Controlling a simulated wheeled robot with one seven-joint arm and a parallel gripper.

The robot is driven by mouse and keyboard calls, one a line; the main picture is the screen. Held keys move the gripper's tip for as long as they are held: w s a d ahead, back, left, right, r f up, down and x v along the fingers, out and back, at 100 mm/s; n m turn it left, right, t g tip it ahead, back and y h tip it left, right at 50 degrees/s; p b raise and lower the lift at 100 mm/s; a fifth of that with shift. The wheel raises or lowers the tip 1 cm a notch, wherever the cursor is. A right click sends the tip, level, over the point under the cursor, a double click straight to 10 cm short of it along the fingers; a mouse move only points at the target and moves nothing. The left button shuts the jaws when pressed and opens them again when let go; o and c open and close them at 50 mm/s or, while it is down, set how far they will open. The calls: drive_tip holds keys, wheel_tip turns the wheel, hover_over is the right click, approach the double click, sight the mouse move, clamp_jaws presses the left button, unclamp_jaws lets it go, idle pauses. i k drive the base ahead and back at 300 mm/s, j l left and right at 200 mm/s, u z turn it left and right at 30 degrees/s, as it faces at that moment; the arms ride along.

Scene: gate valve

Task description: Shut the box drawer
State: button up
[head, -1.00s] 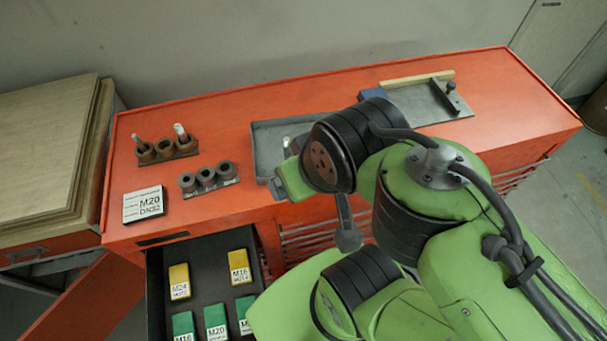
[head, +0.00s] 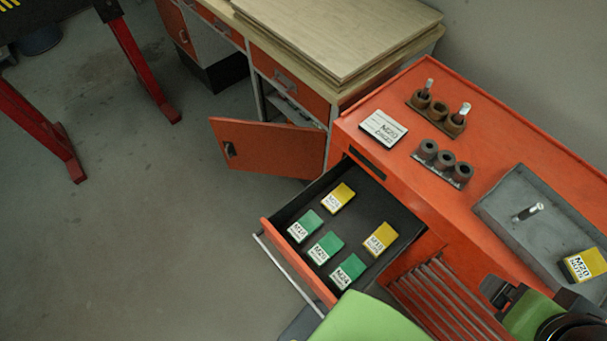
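The box drawer (head: 300,265) stands pulled out from the left end of the orange cabinet (head: 425,205), its front panel and long handle bar (head: 287,273) toward the lower left. Inside lie yellow boxes (head: 338,197) and green boxes (head: 325,247), several in all, labelled M16, M20 and M24 where readable. My gripper (head: 497,293) is only partly in view at the lower right, near the cabinet's front edge and apart from the drawer. Its fingers are mostly hidden or cut off, so its opening cannot be told.
A grey tray (head: 500,220) on the cabinet holds a bolt (head: 528,212) and a yellow M20 box (head: 585,265). An M20 sign (head: 383,128) and socket holders (head: 443,163) stand nearby. An orange cupboard door (head: 268,146) hangs open behind the drawer. Floor left of the drawer is clear.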

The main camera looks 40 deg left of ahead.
sight(373, 206)
drive_tip(key=k+j+z, duration=0.1)
drive_tip(key=k, duration=0.35)
drive_tip(key=k+u, duration=0.1)
drive_tip(key=u, duration=0.35)
drive_tip(key=k+j+u, duration=0.1)
drive_tip(key=u, duration=0.35)
drive_tip(key=j+u, duration=0.2)
drive_tip(key=u, duration=0.25)
drive_tip(key=j+z, duration=0.3)
drive_tip(key=j, duration=1.25)
